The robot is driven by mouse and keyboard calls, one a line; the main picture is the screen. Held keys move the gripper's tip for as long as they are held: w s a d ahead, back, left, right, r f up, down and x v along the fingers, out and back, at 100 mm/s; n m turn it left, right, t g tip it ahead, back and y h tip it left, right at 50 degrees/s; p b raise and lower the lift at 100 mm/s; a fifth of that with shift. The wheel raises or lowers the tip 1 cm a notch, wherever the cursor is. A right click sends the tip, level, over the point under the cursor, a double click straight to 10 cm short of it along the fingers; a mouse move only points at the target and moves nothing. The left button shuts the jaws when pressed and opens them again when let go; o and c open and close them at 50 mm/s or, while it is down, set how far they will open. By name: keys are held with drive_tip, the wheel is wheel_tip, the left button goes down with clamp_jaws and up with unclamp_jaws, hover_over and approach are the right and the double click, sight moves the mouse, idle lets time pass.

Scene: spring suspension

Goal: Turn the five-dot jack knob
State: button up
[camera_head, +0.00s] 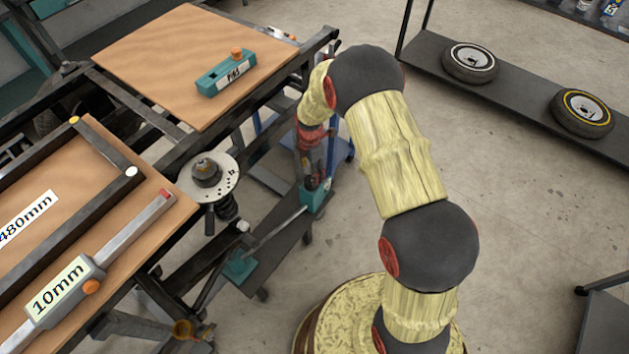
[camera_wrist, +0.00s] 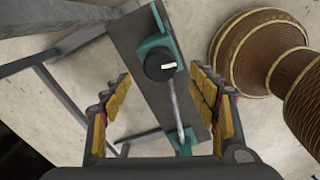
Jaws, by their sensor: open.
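A black round knob (camera_wrist: 160,66) with a white pointer mark sits on a teal bracket (camera_wrist: 152,42) in the wrist view. I cannot make out dots on it. A metal rod (camera_wrist: 175,105) runs from it to a second teal bracket (camera_wrist: 185,143). My gripper (camera_wrist: 161,74) is open, with yellow-padded fingers left and right of the knob; I see no contact. The rod (camera_head: 275,231) and the other teal bracket (camera_head: 240,266) show.
The brackets stand on a dark narrow board (camera_head: 280,262). A wheel hub disc (camera_head: 226,183) with a spring below it is to the left. Wooden benches hold a teal PINS box (camera_head: 227,75) and a 10mm gauge (camera_head: 85,275). Tyres (camera_head: 470,62) lie on a shelf at right.

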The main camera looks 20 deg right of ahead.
wheel_tip(320, 180, down, 7)
drive_tip(key=shift+r+b, duration=0.1)
drive_tip(key=shift+b, duration=0.9)
drive_tip(key=shift+c, duration=1.2)
drive_tip(key=c, duration=0.9)
